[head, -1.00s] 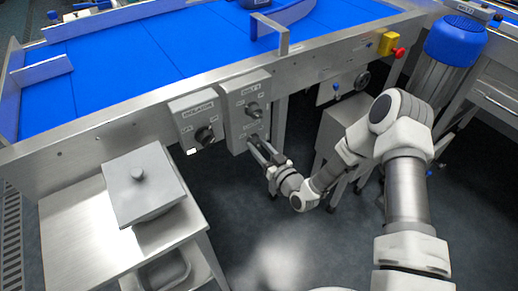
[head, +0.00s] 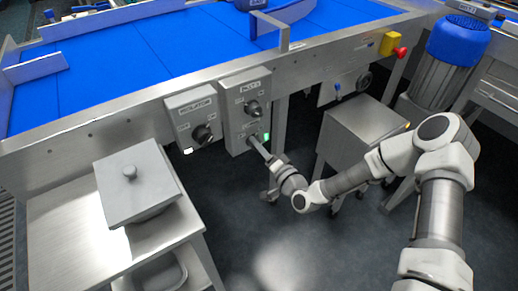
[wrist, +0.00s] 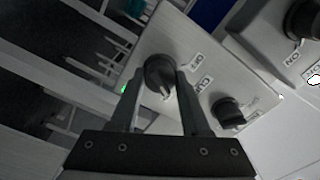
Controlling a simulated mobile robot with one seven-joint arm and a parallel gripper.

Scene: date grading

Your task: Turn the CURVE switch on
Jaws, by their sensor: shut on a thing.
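The CURVE switch is a black rotary knob (wrist: 159,70) on a grey box (wrist: 188,55), with OFF and CURVE labels beside it in the wrist view. My gripper (wrist: 161,86) is shut on this knob, one finger on each side. In the head view my gripper (head: 253,142) reaches the lower knob of the box, and the fingers largely hide it. A small green lamp (head: 267,136) glows beside the knob; it also shows in the wrist view (wrist: 124,89). The knob's white pointer mark shows between the fingers.
The BELT knob (head: 252,108) sits above on the same box and shows in the wrist view (wrist: 228,112). The isolator box (head: 192,104) is to the left. A steel table with a lidded container (head: 140,190) stands at lower left. A red button (head: 401,52) is at right.

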